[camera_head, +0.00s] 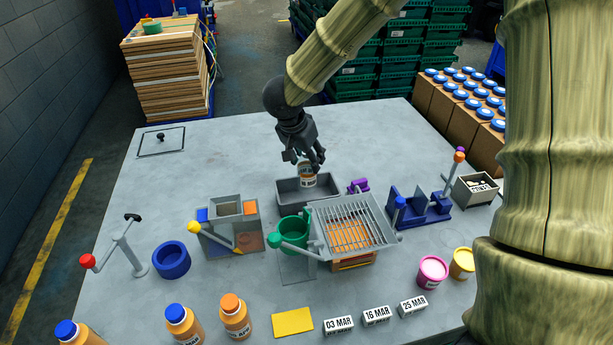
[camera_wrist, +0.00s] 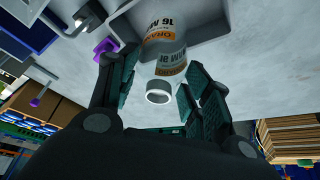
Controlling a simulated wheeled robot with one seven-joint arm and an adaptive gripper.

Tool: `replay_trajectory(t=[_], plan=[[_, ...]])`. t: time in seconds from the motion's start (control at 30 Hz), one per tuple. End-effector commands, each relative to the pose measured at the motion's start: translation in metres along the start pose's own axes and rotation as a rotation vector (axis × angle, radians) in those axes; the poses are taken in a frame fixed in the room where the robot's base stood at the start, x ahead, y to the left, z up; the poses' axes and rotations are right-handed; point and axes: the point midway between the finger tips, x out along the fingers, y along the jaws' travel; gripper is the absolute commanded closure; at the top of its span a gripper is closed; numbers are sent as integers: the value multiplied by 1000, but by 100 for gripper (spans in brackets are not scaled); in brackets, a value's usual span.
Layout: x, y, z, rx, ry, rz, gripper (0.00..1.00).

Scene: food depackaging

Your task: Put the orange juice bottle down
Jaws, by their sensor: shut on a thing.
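My gripper (camera_head: 309,163) is at the back of the grey open bin (camera_head: 283,191), pointing down. It is shut on the orange juice bottle (camera_head: 308,179), whose orange and white label shows below the fingers. In the wrist view the bottle (camera_wrist: 166,50) lies between the two dark finger pads (camera_wrist: 155,92). Its open white neck faces the camera, with no cap on it, and its label reads 16 MAR. The bottle's lower end is over or inside the bin; whether it touches the floor of the bin cannot be told.
A grey grate (camera_head: 352,222) over an orange-filled box and a green cup (camera_head: 293,236) stand in front of the bin. A purple part (camera_head: 358,186) and a blue fixture (camera_head: 418,207) are to the right. Several capped bottles (camera_head: 235,317) stand at the front. The table's back left is mostly clear.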

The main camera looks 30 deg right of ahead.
Motion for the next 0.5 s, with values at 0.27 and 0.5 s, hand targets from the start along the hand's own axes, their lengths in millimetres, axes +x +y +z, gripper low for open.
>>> replay_trajectory(t=[0.27, 0.5], plan=[[17, 0, 7, 1, 1, 1, 100], [42, 0, 18, -2, 1, 2, 100]])
